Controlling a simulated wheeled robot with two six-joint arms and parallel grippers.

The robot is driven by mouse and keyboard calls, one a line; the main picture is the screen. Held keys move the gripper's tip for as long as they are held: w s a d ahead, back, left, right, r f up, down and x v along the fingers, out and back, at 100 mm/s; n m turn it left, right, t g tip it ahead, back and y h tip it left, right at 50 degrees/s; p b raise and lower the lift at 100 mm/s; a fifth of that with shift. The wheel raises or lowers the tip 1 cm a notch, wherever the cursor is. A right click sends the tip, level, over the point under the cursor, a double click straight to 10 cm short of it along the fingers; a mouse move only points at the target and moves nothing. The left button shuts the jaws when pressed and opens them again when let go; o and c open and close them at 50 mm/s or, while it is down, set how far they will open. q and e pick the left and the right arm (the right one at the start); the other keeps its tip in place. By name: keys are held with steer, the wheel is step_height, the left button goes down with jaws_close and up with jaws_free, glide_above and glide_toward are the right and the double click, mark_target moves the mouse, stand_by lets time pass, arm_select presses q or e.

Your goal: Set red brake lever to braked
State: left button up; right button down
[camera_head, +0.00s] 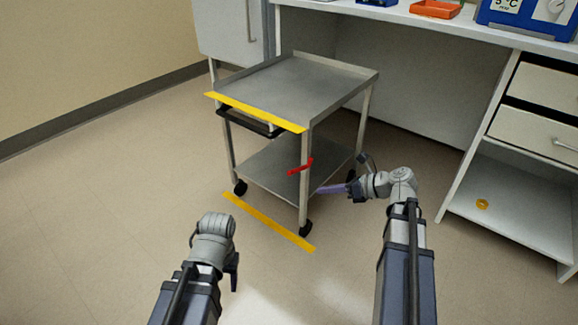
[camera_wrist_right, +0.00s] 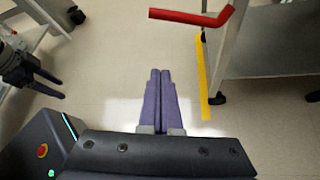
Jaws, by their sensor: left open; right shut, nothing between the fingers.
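The red brake lever (camera_head: 301,167) sticks out low from the near right leg of a grey metal cart (camera_head: 297,84), above the lower shelf. In the right wrist view the lever (camera_wrist_right: 190,17) is a bent red bar at the top, running left from the cart. My right gripper (camera_head: 318,190) has its purple fingers shut and empty, pointing left, close to the cart leg and just below and right of the lever. In the wrist view its fingertips (camera_wrist_right: 160,72) are apart from the lever. My left gripper (camera_head: 234,284) is open and empty, in front of the cart; it also shows in the wrist view (camera_wrist_right: 62,89).
Yellow tape (camera_head: 268,222) lies on the floor along the cart's front. The cart has a black handle (camera_head: 250,123) and dark casters (camera_head: 305,229). A white bench with drawers (camera_head: 538,126) stands right. Floor at left is clear.

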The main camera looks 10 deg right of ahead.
steer(key=shift+w+d+r, duration=0.2)
steer(key=shift+w, duration=0.05)
steer(key=b+x, duration=0.5)
steer(key=x, duration=0.6)
steer(key=shift+w+d+r+p, duration=0.15)
steer(key=shift+d+r+p, duration=0.05)
steer(key=shift+r+p, duration=0.5)
steer(key=shift+w+d+r+p, duration=0.15)
steer(key=shift+d+r+p, duration=0.05)
steer(key=shift+r+p, duration=0.5)
steer(key=shift+w+d+r+p, duration=0.2)
steer(key=shift+r+p, duration=0.4)
steer(key=shift+r, duration=0.1)
steer(key=shift+m, duration=0.3)
steer(key=shift+r, duration=0.35)
